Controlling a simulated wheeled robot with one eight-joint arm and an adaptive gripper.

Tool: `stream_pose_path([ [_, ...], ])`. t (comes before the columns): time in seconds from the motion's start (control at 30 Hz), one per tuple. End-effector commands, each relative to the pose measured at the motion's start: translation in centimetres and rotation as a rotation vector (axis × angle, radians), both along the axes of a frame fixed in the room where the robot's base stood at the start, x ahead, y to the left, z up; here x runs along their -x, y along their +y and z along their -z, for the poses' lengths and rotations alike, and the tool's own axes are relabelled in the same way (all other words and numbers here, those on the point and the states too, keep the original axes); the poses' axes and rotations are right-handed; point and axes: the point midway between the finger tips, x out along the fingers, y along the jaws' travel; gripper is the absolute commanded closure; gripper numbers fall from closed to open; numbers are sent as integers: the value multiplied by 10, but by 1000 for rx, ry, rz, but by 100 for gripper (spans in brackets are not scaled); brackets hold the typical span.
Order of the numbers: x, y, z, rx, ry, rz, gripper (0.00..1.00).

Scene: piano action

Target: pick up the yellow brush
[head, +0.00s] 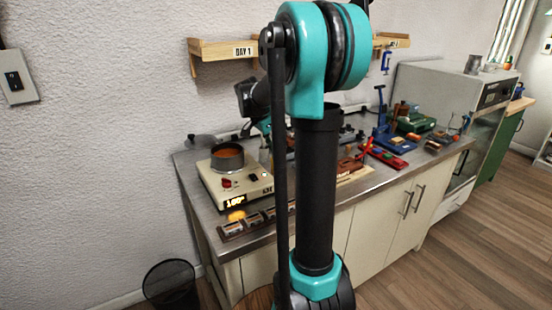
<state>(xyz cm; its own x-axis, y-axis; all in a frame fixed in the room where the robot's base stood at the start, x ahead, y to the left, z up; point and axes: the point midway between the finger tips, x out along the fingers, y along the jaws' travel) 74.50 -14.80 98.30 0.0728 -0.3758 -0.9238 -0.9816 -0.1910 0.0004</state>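I cannot make out a yellow brush with certainty in the head view. Small coloured items lie on and around a red tray (392,160) on the right half of the metal counter, too small to tell apart. My arm stands upright in the middle of the view and covers part of the counter. A dark and teal part of my arm shows behind it, above the counter's back. My gripper's fingers are not visible; they seem hidden behind my arm.
Wall shelves (225,47) hang above. A black wire bin (170,285) stands at the floor's left.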

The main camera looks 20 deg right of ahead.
Motion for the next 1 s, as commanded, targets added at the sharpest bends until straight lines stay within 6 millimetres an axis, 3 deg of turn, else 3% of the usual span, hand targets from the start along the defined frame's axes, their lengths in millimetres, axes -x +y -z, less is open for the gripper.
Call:
stream_pose_path([
  [0.33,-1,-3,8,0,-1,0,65],
  [0.63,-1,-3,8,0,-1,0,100],
  [1.0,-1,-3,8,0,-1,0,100],
])
